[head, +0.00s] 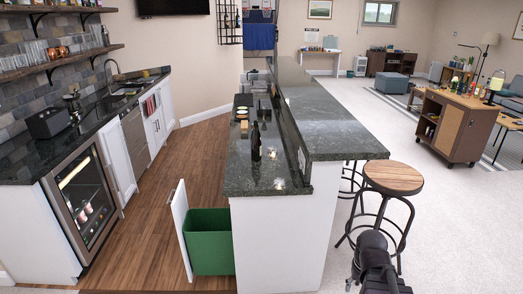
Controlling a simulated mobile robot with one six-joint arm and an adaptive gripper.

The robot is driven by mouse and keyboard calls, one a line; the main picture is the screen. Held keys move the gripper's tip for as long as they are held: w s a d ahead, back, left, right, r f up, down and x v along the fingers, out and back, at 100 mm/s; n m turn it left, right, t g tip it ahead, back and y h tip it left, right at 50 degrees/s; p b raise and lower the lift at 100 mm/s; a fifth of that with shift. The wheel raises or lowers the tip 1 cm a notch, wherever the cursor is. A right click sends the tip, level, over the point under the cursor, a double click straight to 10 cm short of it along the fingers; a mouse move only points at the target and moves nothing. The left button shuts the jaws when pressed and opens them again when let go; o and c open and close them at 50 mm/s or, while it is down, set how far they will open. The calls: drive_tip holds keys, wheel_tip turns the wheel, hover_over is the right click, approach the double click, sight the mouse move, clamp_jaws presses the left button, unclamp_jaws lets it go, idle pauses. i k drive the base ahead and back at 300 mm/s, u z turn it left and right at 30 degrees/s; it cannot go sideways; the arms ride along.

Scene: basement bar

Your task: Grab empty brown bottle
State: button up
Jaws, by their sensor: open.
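A dark bottle (256,142) stands upright on the lower black stone counter (240,178) of the bar, near its right side. It looks brown to black; whether it is empty cannot be told. My gripper (373,246) is a black shape at the bottom right, beyond the bar's right side and below the round stool seat. It is open and holds nothing that I can see. It is well apart from the bottle, with the raised bar top (325,135) between them. Its fingertips are not clear at this size.
Small clear glassy items (278,183) sit near the bottle. A green bin (208,241) stands in a pulled-out drawer left of the bar end. A wooden-seated stool (393,178) is close to my gripper. Pale floor at right is open.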

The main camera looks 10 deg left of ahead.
sight(256, 142)
drive_tip(key=u, duration=0.1)
drive_tip(key=i, duration=0.9)
drive_tip(key=z, duration=0.05)
